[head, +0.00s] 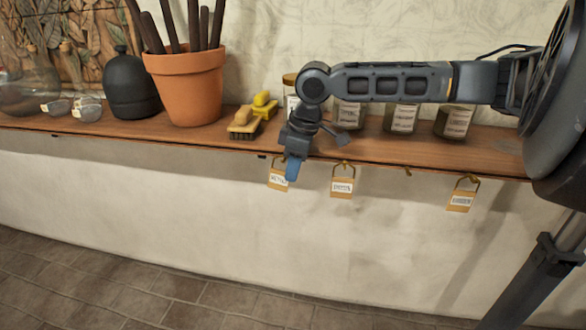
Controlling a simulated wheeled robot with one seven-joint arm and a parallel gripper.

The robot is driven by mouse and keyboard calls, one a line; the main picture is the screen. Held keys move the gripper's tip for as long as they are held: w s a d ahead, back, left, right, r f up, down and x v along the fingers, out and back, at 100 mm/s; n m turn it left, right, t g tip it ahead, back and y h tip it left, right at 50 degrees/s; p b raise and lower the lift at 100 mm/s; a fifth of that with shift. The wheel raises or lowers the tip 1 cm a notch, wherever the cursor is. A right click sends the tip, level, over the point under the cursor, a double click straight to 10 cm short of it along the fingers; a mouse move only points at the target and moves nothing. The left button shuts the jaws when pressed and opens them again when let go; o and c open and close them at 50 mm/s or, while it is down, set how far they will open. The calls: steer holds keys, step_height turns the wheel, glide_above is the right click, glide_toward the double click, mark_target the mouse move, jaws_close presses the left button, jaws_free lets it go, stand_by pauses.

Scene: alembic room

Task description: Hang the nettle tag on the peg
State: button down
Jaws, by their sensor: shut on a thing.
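My gripper (293,170) is at the shelf's front edge, its blue fingertips pointing down. It is shut on the leftmost tan tag (277,181), which has a white label and a loop; its right side is partly hidden by the fingers. The label is too small to read surely, so I cannot confirm that it is the nettle tag. I cannot tell whether its loop is on a peg. An empty brass peg (408,172) shows on the shelf edge between the middle tag (342,186) and the right tag (462,198), both hanging.
The wooden shelf (215,144) holds several labelled jars (402,118) behind my arm. Yellow-topped brushes (246,124), a terracotta pot (188,88) and a black bottle (131,87) stand to the left. Below the shelf is bare wall.

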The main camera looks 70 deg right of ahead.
steer(key=c, duration=1.2)
jaws_free()
steer(key=shift+d, duration=0.1)
steer(key=shift+d, duration=0.1)
steer(key=shift+r, duration=0.15)
steer(key=v, duration=0.7)
steer(key=shift+s+r, duration=0.1)
steer(key=shift+r, duration=0.3)
steer(key=shift+s+a+f, duration=0.1)
steer(key=shift+a, duration=0.1)
